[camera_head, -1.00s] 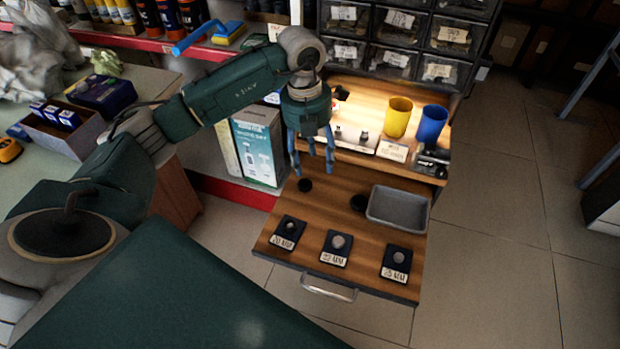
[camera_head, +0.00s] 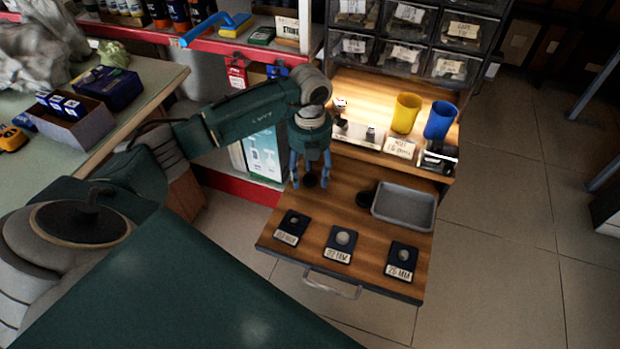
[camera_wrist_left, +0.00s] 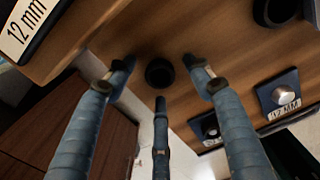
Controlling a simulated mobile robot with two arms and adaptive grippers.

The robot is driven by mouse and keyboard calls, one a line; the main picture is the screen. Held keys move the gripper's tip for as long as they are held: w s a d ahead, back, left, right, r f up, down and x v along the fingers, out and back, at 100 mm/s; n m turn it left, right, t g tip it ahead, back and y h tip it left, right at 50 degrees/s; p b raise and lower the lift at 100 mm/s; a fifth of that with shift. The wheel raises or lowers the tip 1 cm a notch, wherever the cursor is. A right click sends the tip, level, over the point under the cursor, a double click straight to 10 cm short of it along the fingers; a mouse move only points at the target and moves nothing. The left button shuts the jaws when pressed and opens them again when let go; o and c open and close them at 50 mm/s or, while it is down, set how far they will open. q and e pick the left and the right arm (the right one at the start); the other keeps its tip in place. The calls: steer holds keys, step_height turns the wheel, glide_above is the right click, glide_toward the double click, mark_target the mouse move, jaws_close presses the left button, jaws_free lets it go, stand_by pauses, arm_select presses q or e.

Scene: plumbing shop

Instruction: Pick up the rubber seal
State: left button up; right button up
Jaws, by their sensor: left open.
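A small black rubber seal (camera_head: 311,180) lies on the pulled-out wooden board, toward its left back part. It also shows in the left wrist view (camera_wrist_left: 159,72) as a dark round ring. My left gripper (camera_head: 310,184) is open above this seal, with its blue fingers spread around it. In the left wrist view nothing is held, and the seal lies between the fingertips. A second black ring (camera_head: 365,199) lies farther right, beside the grey tray; it shows at the top right of the left wrist view (camera_wrist_left: 273,12). My right gripper is not in view.
The grey tray (camera_head: 431,221) sits at the board's right. Several dark labelled pads, including the 22 MM one (camera_head: 340,245), line its front edge. Yellow (camera_head: 405,113) and blue (camera_head: 439,121) cups stand on the shelf behind. Drawers (camera_head: 405,60) rise at the back.

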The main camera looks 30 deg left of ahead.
arm_select(q)
steer(key=c, duration=0.9)
steer(key=shift+o, duration=0.2)
